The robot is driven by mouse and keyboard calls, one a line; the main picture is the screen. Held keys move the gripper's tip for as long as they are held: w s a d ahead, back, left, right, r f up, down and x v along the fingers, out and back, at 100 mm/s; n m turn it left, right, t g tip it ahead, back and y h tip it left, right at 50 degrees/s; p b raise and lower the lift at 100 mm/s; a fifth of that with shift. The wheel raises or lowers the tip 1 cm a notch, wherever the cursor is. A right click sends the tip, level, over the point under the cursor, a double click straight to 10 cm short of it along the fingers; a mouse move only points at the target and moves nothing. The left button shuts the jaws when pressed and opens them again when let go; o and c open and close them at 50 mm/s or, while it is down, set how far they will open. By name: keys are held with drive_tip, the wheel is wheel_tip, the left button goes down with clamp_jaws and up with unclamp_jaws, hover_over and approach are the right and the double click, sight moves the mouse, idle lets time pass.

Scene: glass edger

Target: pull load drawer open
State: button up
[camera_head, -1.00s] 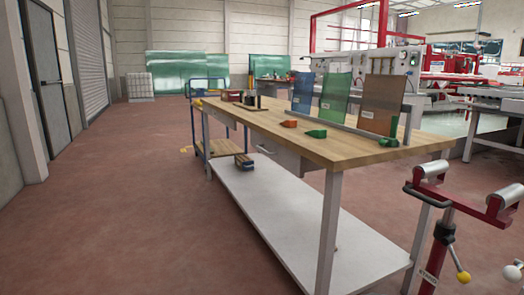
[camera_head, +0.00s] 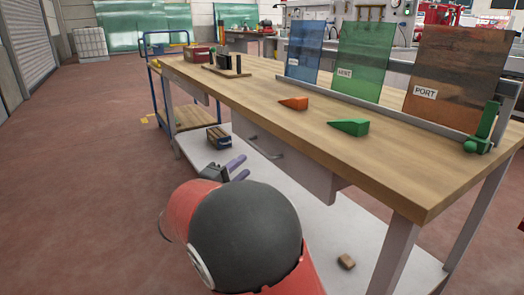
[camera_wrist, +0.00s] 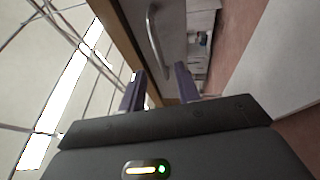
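A grey drawer (camera_head: 300,168) with a bar handle (camera_head: 265,148) hangs under the wooden workbench top, and it looks closed. A second grey drawer (camera_head: 185,83) is farther along the same side; no label shows which is the load drawer. My gripper (camera_head: 245,165) is just left of the near drawer's handle, its purple fingers apart and empty. In the wrist view my gripper (camera_wrist: 160,76) points at the drawer front, with the handle (camera_wrist: 153,40) ahead, roughly in line with the gap between the fingers. Contact is not visible.
Orange (camera_head: 293,103) and green (camera_head: 348,127) wedges lie on the workbench top (camera_head: 400,165) before blue, green and brown glass panes. The white lower shelf (camera_head: 350,235) holds a small brown block (camera_head: 346,261).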

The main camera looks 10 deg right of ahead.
drive_tip(key=x, duration=0.7)
drive_tip(key=shift+d+p, duration=0.2)
drive_tip(key=shift+p, duration=0.25)
drive_tip(key=shift+w+r, duration=0.15)
clamp_jaws()
